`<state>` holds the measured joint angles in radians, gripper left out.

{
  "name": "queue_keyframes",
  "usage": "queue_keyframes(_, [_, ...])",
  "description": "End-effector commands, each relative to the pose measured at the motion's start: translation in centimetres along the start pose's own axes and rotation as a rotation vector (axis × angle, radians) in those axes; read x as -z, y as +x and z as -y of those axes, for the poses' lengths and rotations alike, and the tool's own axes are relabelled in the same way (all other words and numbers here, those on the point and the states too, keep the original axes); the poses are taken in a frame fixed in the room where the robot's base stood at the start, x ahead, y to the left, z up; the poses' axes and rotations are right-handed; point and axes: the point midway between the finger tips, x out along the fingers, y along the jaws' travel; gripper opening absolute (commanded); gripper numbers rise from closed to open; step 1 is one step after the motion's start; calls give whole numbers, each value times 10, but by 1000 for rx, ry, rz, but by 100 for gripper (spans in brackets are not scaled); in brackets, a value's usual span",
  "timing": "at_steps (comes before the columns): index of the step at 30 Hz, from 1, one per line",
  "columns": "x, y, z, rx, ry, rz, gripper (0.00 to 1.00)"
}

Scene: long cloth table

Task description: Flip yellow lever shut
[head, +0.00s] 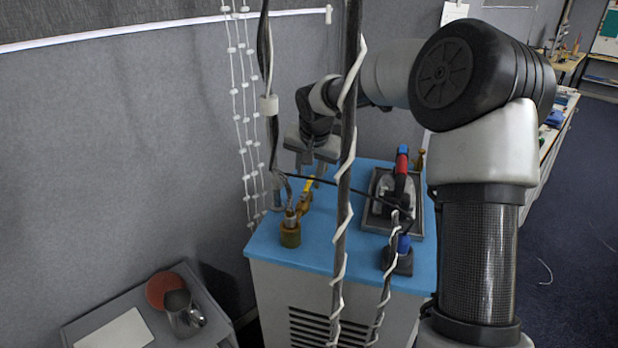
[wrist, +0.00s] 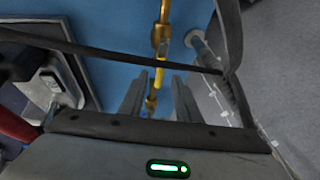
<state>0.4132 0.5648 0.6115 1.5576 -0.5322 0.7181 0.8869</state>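The yellow lever (head: 308,188) sits on a brass valve (head: 290,216) near the left edge of the blue tabletop. In the wrist view the yellow lever (wrist: 159,77) shows between the two fingers, with brass pipe (wrist: 161,33) beyond it. My gripper (head: 309,160) is above the lever, pointing down, partly hidden by hanging cables. In the wrist view my gripper (wrist: 159,84) is open, one finger on each side of the lever. I cannot tell whether either finger touches it.
A blue-handled tool (head: 403,246) is at the front edge. Dark cables with white wrap (head: 343,215) hang in front. A grey side table (head: 205,290) holds a metal jug (head: 181,312).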

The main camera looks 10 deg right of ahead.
Motion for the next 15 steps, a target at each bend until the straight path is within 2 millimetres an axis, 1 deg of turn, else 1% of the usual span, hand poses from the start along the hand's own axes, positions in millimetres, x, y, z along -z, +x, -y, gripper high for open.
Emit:
queue_keyframes(1, [0,8,0,0,-1,2,30])
queue_keyframes(3, [0,16,0,0,-1,2,30])
queue_keyframes(6, [0,24,1,1,0,0,30])
queue_keyframes(9, [0,28,0,0,-1,-1,30])
queue_keyframes(15, [0,29,0,0,-1,-1,30])
